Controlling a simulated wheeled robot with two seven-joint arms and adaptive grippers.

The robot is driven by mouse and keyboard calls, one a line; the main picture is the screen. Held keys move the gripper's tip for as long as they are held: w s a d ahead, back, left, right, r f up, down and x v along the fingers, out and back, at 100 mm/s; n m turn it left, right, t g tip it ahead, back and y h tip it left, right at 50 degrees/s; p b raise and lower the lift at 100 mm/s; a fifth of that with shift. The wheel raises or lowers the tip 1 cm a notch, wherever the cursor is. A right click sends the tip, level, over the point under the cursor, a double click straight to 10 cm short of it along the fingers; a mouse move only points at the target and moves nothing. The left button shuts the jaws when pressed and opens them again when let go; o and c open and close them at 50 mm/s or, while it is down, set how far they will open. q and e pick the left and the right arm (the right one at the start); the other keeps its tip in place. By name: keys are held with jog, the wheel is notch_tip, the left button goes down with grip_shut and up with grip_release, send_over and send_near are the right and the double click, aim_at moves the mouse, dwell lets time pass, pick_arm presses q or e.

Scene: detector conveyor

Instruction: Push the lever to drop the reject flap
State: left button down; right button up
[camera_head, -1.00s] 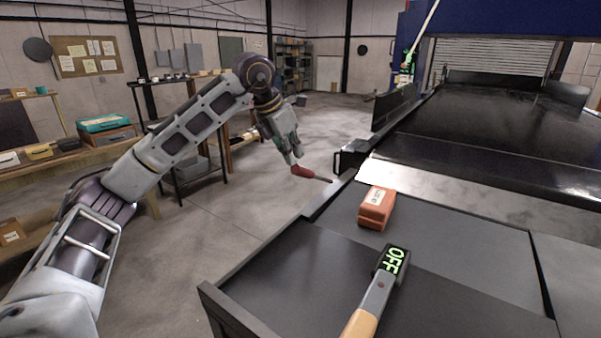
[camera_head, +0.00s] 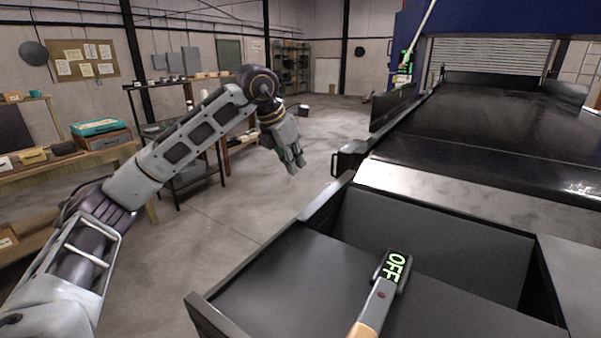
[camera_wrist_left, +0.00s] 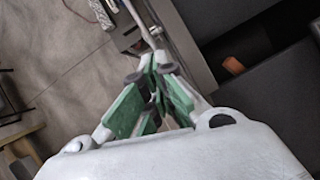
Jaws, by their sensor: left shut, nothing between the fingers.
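My left gripper (camera_head: 297,163) hangs in the air left of the conveyor's side, fingers pointing down. It is shut and empty; its green-padded fingers also show in the left wrist view (camera_wrist_left: 156,66). A thin grey rod, apparently the lever (camera_wrist_left: 141,22), runs down from the top of the wrist view close to the fingertips; I cannot tell whether they touch. Its red handle does not show in the head view. The reject flap (camera_head: 425,250) is down, leaving a dark opening in the belt. An orange block (camera_wrist_left: 233,66) shows partly in the dark area in the wrist view.
A black latch-like bracket (camera_head: 348,157) sticks out from the conveyor's side. The far belt (camera_head: 490,115) is empty. The floor (camera_head: 235,215) left of the conveyor is clear.

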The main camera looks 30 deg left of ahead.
pick_arm(q)
jog(key=s, duration=0.1)
jog(key=s+a+r, duration=0.1)
jog(key=shift+s, duration=0.35)
jog(key=v, duration=1.2)
jog(key=shift+w, duration=0.1)
dwell(1.8)
